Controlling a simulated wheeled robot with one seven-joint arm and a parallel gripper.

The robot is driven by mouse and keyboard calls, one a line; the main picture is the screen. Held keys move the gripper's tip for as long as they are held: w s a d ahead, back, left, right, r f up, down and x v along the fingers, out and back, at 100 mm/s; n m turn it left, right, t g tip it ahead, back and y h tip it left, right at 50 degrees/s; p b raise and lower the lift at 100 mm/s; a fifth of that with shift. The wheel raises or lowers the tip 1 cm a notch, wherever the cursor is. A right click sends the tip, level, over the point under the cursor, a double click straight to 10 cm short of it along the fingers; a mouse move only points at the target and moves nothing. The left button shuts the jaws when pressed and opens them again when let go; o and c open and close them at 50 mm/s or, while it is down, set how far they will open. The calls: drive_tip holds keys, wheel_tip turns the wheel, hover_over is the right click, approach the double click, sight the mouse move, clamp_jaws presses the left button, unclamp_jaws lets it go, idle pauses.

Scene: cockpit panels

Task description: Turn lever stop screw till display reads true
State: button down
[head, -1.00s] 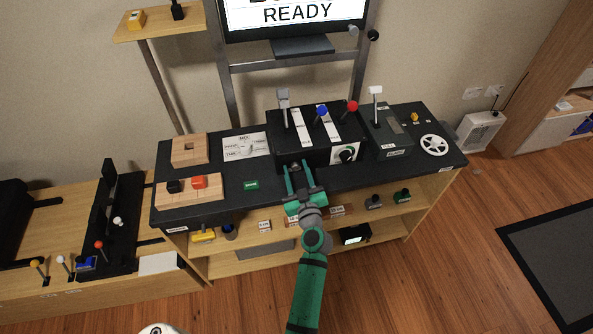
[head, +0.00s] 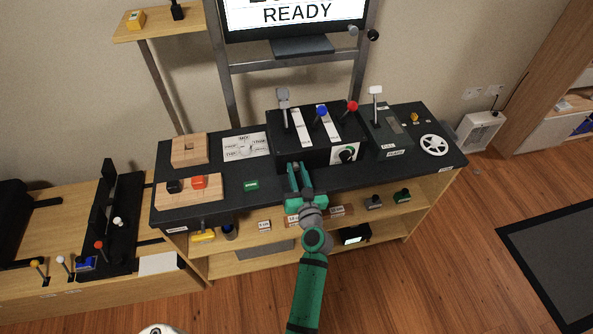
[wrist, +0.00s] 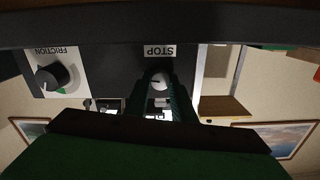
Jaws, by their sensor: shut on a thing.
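My gripper (head: 300,173) is at the front face of the black lever box (head: 285,153), below its levers. Its fingers are shut on the small round stop screw (wrist: 160,79), which shows between the fingertips in the wrist view. The "STOP" label (wrist: 159,51) is beside the screw and appears upside down there. In the head view the fingers hide the screw. The display (head: 296,14) stands behind the box and reads "READY"; a line above that is cut off by the picture's top edge.
A friction knob (wrist: 52,77) sits on a white plate beside the stop screw; in the head view it is right of my gripper (head: 346,154). Grey, blue (head: 321,111) and red (head: 352,106) lever knobs rise above the box. Wooden blocks (head: 190,151) lie left.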

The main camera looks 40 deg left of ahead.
drive_tip(key=m, duration=0.4)
drive_tip(key=shift+m, duration=0.3)
drive_tip(key=m, duration=0.4)
drive_tip(key=shift+f, duration=0.1)
drive_tip(key=shift+m, duration=0.3)
drive_tip(key=c, duration=1.5)
unclamp_jaws()
drive_tip(key=shift+d, duration=0.1)
drive_tip(key=v, duration=1)
drive_tip(key=shift+s+d, duration=0.15)
drive_tip(key=shift+d, duration=0.15)
